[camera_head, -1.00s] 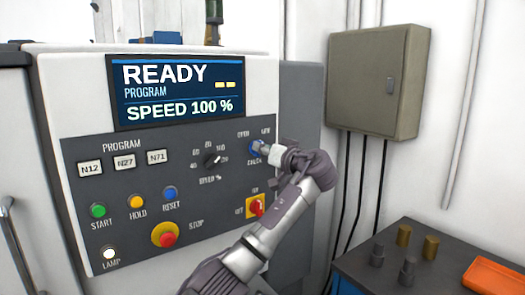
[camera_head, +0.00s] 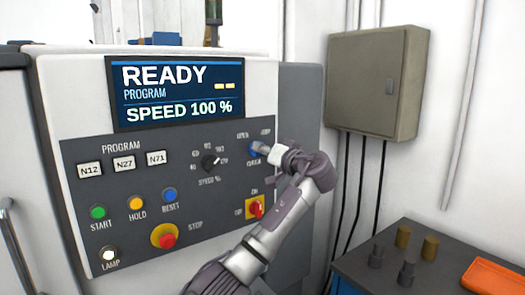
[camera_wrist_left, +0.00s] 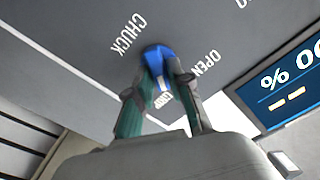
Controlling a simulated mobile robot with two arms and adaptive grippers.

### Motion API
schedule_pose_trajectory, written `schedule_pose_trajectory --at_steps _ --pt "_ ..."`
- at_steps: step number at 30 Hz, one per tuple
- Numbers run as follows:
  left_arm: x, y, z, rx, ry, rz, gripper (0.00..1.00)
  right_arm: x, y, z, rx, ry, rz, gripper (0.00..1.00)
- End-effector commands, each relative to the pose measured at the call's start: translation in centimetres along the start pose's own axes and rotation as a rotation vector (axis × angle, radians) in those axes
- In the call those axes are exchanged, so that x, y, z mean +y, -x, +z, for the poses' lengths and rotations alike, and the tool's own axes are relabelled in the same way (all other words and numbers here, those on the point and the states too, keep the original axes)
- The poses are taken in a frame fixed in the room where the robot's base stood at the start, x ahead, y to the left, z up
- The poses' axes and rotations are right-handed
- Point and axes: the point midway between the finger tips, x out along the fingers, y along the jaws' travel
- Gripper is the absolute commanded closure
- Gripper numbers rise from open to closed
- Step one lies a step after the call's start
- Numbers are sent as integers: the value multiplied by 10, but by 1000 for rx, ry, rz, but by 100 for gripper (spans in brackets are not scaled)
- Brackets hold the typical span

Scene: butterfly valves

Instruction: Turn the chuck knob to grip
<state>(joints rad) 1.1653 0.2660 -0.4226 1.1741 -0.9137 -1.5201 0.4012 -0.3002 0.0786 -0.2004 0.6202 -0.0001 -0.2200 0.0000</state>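The blue chuck knob (camera_head: 253,149) is on the grey control panel, right of the speed dial. The left wrist view shows the blue knob (camera_wrist_left: 157,62) close up, with the labels CHUCK and OPEN to either side. My left gripper (camera_wrist_left: 161,82) has its two fingers on opposite sides of the knob and looks closed on it. In the head view my left gripper (camera_head: 261,150) reaches the knob from the right and partly hides it. A label partly shows between the fingers. The knob's exact pointing direction is hard to read. My right gripper is not in view.
A red power switch (camera_head: 256,208) sits below the knob, and the speed dial (camera_head: 210,163) to its left. The stop button (camera_head: 165,237) is lower left. The screen (camera_head: 178,92) reads READY. A blue bench with metal cylinders (camera_head: 403,238) and an orange tray (camera_head: 490,277) stands at right.

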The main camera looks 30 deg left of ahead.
Motion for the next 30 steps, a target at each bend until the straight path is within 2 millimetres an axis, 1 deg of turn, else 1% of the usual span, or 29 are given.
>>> schedule_pose_trajectory --at_steps 1,3,11,14,17,24,27,30 --pt "0 0 0 0 0 0 68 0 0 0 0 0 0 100" --pt "0 0 0 0 1 0 59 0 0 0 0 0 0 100" --pt "0 0 0 -1 2 0 59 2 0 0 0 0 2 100" --pt "0 5 0 0 3 1 59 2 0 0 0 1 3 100" --pt "1 18 0 0 3 3 59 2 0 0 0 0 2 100" --pt "2 70 0 0 3 5 59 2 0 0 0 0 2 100" --pt "1 89 0 0 3 4 59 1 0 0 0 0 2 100" --pt "1 104 0 0 2 3 59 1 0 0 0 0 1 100"
